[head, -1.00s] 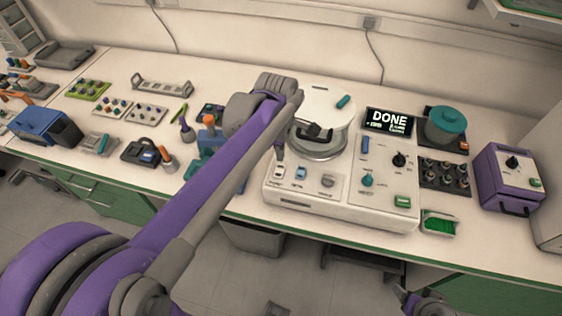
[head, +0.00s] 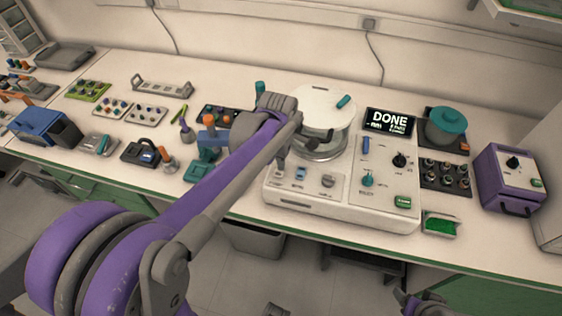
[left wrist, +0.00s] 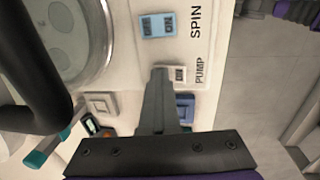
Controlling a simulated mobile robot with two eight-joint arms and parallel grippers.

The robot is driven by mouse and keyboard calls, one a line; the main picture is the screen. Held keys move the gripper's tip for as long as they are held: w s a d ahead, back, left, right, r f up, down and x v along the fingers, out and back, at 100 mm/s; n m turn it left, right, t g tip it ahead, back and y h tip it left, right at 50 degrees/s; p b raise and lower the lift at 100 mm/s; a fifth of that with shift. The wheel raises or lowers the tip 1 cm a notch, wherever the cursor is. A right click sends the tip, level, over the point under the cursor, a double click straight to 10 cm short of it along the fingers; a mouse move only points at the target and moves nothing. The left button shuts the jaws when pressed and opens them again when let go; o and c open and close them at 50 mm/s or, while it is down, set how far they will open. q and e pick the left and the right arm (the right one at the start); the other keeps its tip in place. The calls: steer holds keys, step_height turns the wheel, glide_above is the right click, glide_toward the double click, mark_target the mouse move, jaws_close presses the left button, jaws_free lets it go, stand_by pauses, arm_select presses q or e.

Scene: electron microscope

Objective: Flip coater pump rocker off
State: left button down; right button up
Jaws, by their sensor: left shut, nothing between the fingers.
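The coater (head: 335,205) is a white bench unit with a round chamber and a screen (head: 390,122) reading DONE. My left gripper (head: 281,164) is shut and empty, pointing down at the pump rocker. In the left wrist view its fingertips (left wrist: 161,74) overlap the rocker's edge; I cannot tell whether they touch. The rocker's tilt is unclear. My right gripper (head: 424,303) is at the bottom edge, partly cut off.
A teal-lidded pot (head: 446,125) and purple box (head: 508,178) stand to the right. Small tools crowd the bench to the left.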

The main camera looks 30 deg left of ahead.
arm_select(q)
steer(key=shift+s+f, duration=0.1)
steer(key=shift+f, duration=0.05)
steer(key=shift+s+d, duration=0.2)
steer(key=shift+s, duration=0.55)
steer(key=shift+w, duration=0.1)
